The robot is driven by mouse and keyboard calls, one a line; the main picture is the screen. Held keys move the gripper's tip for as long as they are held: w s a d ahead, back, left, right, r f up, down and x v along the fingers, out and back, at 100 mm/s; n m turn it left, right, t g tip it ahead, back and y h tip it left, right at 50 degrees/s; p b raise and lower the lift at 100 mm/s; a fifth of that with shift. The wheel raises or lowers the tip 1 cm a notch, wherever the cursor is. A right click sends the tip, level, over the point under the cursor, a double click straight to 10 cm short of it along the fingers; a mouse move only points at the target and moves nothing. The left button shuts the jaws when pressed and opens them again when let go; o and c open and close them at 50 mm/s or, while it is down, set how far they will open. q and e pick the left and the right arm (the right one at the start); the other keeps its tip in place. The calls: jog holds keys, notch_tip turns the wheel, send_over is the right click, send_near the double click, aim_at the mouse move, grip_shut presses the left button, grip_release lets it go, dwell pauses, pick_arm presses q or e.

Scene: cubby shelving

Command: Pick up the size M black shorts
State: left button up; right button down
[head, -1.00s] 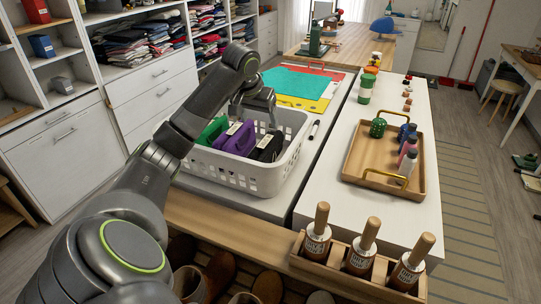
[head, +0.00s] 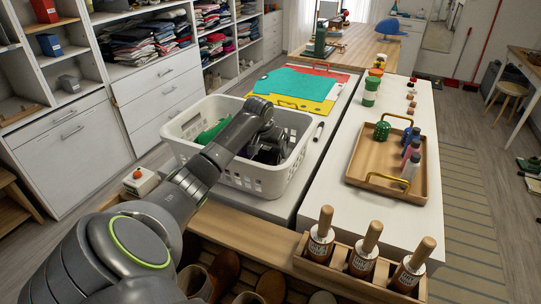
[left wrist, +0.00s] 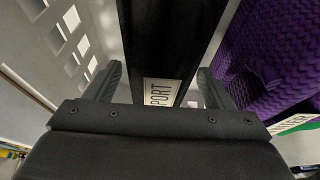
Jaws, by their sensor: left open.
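A black folded garment (left wrist: 160,35), which I take to be the black shorts, stands on edge in the white basket (head: 285,182), beside its wall. A label partly reading "PORT" shows on it; I cannot read a size. My left gripper (left wrist: 158,78) is open, with one finger on each side of the black garment. In the head view my left gripper (head: 268,146) is down inside the basket and hides most of the black garment. A purple garment (left wrist: 272,60) is to the right in the wrist view. A green garment (head: 212,132) lies at the basket's left.
The basket wall (left wrist: 55,45) is close to the left finger in the wrist view. A wooden tray (head: 362,160) with bottles stands on the white counter at right. A wooden rack (head: 352,280) of wooden-handled bottles is in front. A marker (head: 319,132) lies beside the basket.

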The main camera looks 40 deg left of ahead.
pick_arm(q)
jog(key=shift+w+f, duration=0.15)
jog(key=shift+f, duration=0.2)
jog(key=c, duration=1.2)
